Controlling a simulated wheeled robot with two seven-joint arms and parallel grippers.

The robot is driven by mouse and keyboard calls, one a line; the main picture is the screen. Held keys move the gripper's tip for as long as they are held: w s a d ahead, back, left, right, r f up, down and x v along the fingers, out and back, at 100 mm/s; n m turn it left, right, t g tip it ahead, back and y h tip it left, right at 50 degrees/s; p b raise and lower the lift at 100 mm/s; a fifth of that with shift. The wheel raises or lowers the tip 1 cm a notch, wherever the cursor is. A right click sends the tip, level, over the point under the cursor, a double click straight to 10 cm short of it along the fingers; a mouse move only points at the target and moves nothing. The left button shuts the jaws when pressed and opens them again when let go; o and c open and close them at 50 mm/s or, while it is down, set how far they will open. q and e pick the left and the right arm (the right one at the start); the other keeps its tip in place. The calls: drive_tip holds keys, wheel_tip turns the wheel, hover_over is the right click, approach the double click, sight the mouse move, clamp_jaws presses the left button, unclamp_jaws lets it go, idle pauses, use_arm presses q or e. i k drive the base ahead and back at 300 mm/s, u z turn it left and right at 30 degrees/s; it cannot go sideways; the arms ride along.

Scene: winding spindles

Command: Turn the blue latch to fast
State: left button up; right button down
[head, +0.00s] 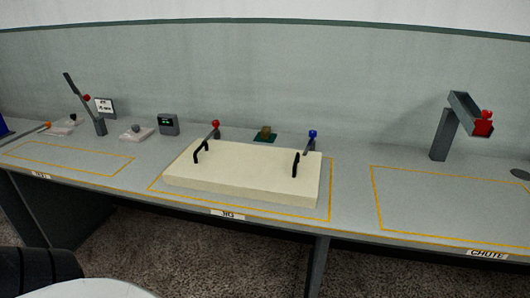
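The blue latch (312,134) has a round blue knob on a short dark stem. It is at the right back of a cream block (240,180) on the bench. A dark bar seems to run from the stem toward a black bent handle (296,163) on the block; whether the latch is fast or loose I cannot tell. A similar latch with a red knob (215,124) is at the block's left back, near another black handle (197,152). Neither of my grippers shows in the head view.
The block lies within a yellow outline on the grey bench (350,210). To the left are a lever with a red knob (86,98) and a small dark box with a green display (168,124). A grey chute (462,108) with red pieces stands at right. Bench around the block is mostly clear.

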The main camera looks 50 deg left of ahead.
sight(312, 134)
drive_tip(key=k, duration=0.25)
drive_tip(key=u, duration=1.15)
